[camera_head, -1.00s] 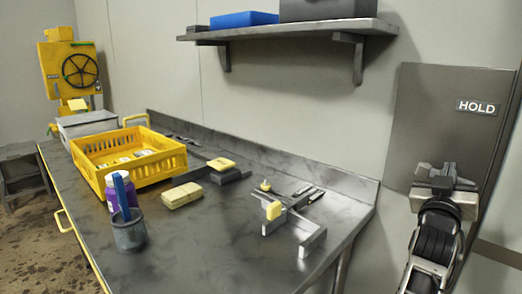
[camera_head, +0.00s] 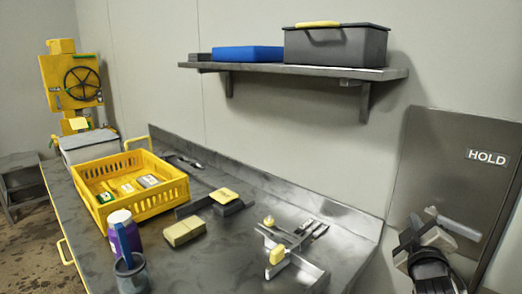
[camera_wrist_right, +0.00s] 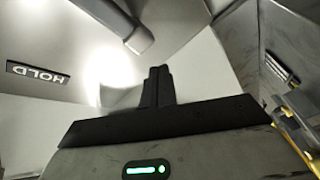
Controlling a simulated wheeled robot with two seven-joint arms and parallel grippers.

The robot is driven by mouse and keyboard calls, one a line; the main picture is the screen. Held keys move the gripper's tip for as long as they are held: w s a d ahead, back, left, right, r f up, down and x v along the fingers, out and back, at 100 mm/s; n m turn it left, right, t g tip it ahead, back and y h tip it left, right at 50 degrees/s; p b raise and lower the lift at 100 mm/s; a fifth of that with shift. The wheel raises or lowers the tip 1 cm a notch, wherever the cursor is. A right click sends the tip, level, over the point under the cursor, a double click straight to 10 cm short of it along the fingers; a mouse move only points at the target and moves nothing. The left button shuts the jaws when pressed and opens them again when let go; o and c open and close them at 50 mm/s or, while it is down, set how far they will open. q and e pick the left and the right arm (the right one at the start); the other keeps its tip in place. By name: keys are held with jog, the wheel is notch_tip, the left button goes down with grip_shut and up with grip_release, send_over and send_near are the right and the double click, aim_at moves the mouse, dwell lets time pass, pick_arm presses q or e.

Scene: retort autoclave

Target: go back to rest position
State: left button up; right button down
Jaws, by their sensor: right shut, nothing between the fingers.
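My right gripper (camera_head: 428,226) is at the lower right in the head view, in front of the grey HOLD panel (camera_head: 455,185) and beyond the right end of the bench. In the right wrist view its two dark fingers (camera_wrist_right: 157,84) are together with nothing between them. The gripper is clear of the bench and the things on it. My left gripper is in neither view now.
The steel bench (camera_head: 215,255) holds a yellow crate (camera_head: 160,203), a purple bottle (camera_head: 125,238), a grey cup (camera_head: 131,275), a sponge block (camera_head: 184,231) and a metal fixture (camera_head: 305,272). A wall shelf (camera_head: 270,68) carries a blue tray (camera_head: 248,54) and a grey bin (camera_head: 337,46).

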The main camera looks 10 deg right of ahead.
jog(key=s+a+f+g+y, duration=0.1)
jog(key=s+a+f+y, duration=0.2)
jog(key=a+f, duration=0.4)
jog(key=s+a+f+g+y, duration=0.1)
jog(key=s+a+f+y, duration=0.3)
jog(key=f, duration=0.4)
jog(key=s+a+f+m+g+y, duration=0.3)
jog(key=s+a+f, duration=0.8)
jog(key=s+a, duration=0.4)
jog(key=shift+f+m+g+y, duration=0.4)
jog(key=shift+g+y, duration=0.2)
jog(key=shift+y, duration=0.1)
jog(key=shift+s, duration=0.1)
